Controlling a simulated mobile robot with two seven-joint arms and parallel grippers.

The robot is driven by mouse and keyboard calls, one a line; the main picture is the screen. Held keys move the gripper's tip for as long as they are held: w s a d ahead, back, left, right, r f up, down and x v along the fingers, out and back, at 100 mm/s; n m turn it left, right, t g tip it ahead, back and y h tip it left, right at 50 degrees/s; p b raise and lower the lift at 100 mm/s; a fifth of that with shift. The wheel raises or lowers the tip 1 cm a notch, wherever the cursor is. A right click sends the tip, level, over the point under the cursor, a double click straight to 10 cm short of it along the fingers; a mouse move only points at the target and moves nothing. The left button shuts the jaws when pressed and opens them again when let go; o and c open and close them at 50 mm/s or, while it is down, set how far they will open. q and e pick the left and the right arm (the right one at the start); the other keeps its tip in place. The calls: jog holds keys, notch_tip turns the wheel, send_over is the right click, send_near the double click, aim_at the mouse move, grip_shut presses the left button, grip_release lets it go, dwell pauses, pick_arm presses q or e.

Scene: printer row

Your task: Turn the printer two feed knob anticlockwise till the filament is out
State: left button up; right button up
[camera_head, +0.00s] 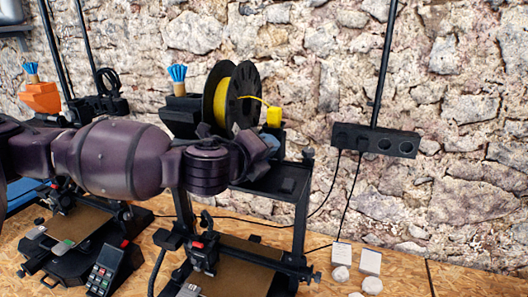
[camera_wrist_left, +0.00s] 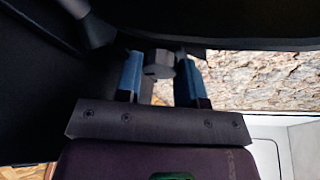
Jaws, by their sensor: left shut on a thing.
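The printer with the yellow filament spool (camera_head: 229,97) on top stands mid-picture in the head view. A yellow strand runs from the spool to a yellow block (camera_head: 274,117) at its right. My left arm crosses in front of the printer, and my left gripper (camera_head: 264,144) is just below that block. The feed knob is hidden there by my gripper. In the left wrist view a dark grey round knob (camera_wrist_left: 157,63) sits between the blue fingers of my left gripper (camera_wrist_left: 161,72), which is shut on it. My right gripper is in neither view.
A second printer (camera_head: 80,225) with a small keypad screen (camera_head: 104,268) stands at the left. A black socket strip (camera_head: 375,140) is on the stone wall, with cables hanging down. Small white blocks (camera_head: 369,261) and discs lie on the wooden bench, right of the printer.

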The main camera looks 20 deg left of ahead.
pick_arm(q)
jog(key=shift+f+n+h+b, duration=0.2)
jog(key=shift+n+h+b, duration=0.2)
jog(key=shift+n+b, duration=0.5)
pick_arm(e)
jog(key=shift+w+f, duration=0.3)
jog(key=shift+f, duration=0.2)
pick_arm(q)
jog(key=shift+n+t+b, duration=0.3)
jog(key=shift+n+t, duration=0.1)
jog(key=shift+n, duration=0.5)
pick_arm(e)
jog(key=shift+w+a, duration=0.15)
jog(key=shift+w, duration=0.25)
pick_arm(q)
jog(key=shift+r+h, duration=0.1)
jog(key=shift+h, duration=0.2)
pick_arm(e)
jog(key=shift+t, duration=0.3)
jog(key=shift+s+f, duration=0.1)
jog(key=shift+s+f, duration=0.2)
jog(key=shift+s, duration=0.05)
pick_arm(q)
jog(key=o, duration=0.6)
jog(key=shift+w, duration=0.1)
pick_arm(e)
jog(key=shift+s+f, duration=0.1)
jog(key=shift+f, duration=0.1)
